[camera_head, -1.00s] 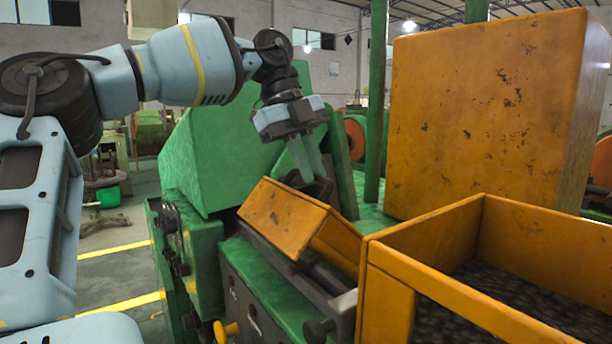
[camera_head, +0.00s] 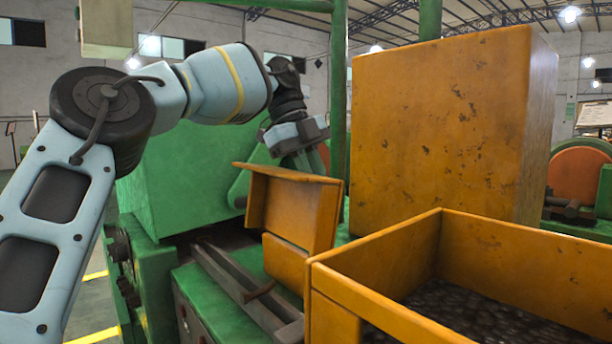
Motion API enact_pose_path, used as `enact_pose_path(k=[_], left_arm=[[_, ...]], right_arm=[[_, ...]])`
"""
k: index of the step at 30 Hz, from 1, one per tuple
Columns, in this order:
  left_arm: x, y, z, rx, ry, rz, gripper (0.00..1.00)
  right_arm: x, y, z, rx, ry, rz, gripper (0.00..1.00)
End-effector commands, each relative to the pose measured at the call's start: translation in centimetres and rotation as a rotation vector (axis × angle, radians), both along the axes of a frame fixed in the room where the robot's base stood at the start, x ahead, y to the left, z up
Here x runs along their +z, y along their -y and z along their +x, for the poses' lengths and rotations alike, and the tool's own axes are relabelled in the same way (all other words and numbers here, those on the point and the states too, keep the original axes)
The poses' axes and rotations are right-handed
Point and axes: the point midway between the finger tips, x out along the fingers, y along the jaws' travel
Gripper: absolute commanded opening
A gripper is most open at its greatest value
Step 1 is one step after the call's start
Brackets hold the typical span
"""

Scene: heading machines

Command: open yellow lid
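The yellow lid (camera_head: 312,212) is a worn orange-yellow panel with a bent edge. It stands raised, nearly upright, on the green machine at the middle of the head view. My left gripper (camera_head: 300,160) is at the lid's upper edge, on its far side. The lid hides the fingertips, so I cannot tell whether they touch it or how far they are apart. A smaller yellow panel (camera_head: 284,263) shows below the lid. My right gripper is not in view.
A large yellow box (camera_head: 435,130) stands behind and right of the lid. An open yellow bin (camera_head: 385,262) holding many small dark pieces is at the front right. A green housing (camera_head: 175,190) is at the left, and a green post (camera_head: 338,90) rises behind.

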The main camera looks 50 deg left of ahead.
Motion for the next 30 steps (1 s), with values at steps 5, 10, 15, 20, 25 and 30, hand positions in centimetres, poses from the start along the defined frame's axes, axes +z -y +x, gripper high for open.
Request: enact_pose_path(k=[5, 10, 15, 20, 25, 30], left_arm=[[-0.76, -0.01, 0.69, 0.002, -0.012, 0.003, 0.00], [-0.69, 0.01, 0.94, 0.003, -0.007, 0.002, 0.00], [-0.55, 0.00, 1.00, 0.002, -0.003, 0.002, 0.00], [-0.42, 0.00, 0.99, 0.003, 0.000, 0.002, 0.00], [-0.31, 0.01, 0.98, 0.004, 0.003, 0.001, 0.24], [-0.30, 0.03, 0.97, 0.002, 0.003, 0.001, 0.34]], right_arm=[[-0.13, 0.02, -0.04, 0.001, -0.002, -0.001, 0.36], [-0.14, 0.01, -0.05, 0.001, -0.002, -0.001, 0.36], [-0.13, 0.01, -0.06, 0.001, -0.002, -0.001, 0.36], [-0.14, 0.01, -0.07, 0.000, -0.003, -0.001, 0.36], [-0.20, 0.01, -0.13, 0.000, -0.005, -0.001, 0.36], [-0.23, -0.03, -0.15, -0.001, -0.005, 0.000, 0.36]])
